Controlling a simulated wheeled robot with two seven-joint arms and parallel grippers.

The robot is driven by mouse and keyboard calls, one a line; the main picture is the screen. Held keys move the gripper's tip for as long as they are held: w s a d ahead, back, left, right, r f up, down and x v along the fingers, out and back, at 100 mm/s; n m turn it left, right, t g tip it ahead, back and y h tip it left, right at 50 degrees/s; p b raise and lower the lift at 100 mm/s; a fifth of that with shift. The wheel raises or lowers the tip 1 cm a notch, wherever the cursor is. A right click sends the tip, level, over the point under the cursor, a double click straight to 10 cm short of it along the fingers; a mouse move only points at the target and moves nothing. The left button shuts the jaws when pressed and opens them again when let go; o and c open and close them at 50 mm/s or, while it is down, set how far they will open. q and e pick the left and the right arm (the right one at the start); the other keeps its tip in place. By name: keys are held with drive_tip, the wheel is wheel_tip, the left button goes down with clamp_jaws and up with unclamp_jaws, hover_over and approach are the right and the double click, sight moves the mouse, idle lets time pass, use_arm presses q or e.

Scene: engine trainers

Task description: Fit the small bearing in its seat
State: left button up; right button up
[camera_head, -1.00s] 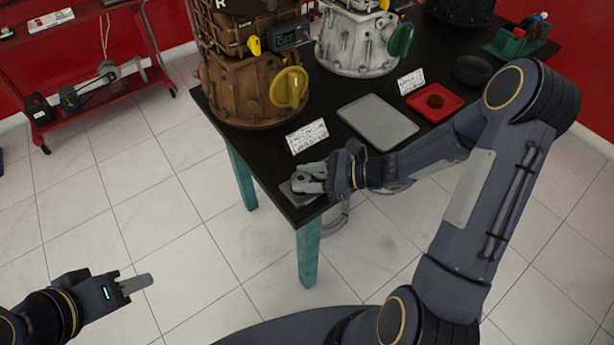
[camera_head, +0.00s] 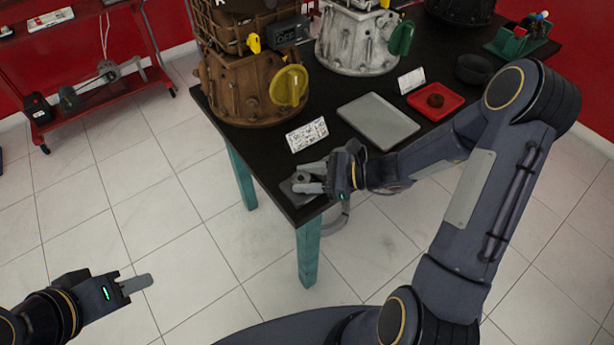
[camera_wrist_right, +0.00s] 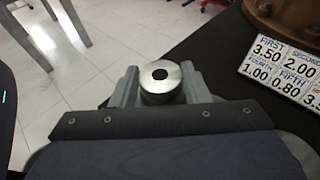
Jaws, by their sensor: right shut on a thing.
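In the right wrist view, a round silvery metal part with a dark central hole (camera_wrist_right: 160,80), which looks like the small bearing, sits between the fingers of this gripper. The fingers are shut on its sides. Its underside is hidden, so I cannot tell whether it touches the grey block or any seat. My left gripper (camera_head: 137,284) is over the floor at lower left, away from the table; its finger opening cannot be made out.
A brown engine housing (camera_head: 245,88) and a white housing (camera_head: 355,45) stand on the table (camera_head: 345,160). A printed card (camera_head: 307,134), a grey tray (camera_head: 380,120) and a red tray (camera_head: 455,102) holding a dark part lie nearby. A red trolley (camera_head: 85,60) stands at far left.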

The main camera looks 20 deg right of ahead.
drive_tip(key=shift+f+b, duration=0.5)
drive_tip(key=shift+f, duration=0.2)
idle(0.3)
drive_tip(key=o, duration=1.2)
drive_tip(key=shift+s, duration=0.1)
drive_tip(key=shift+c, duration=0.2)
drive_tip(key=shift+d, duration=0.35)
drive_tip(key=v, duration=0.6)
drive_tip(key=shift+s+d+r, duration=0.1)
drive_tip(key=shift+s+r, duration=0.1)
drive_tip(key=shift+r, duration=0.05)
drive_tip(key=shift+s+d+r, duration=0.2)
drive_tip(key=shift+s, duration=0.05)
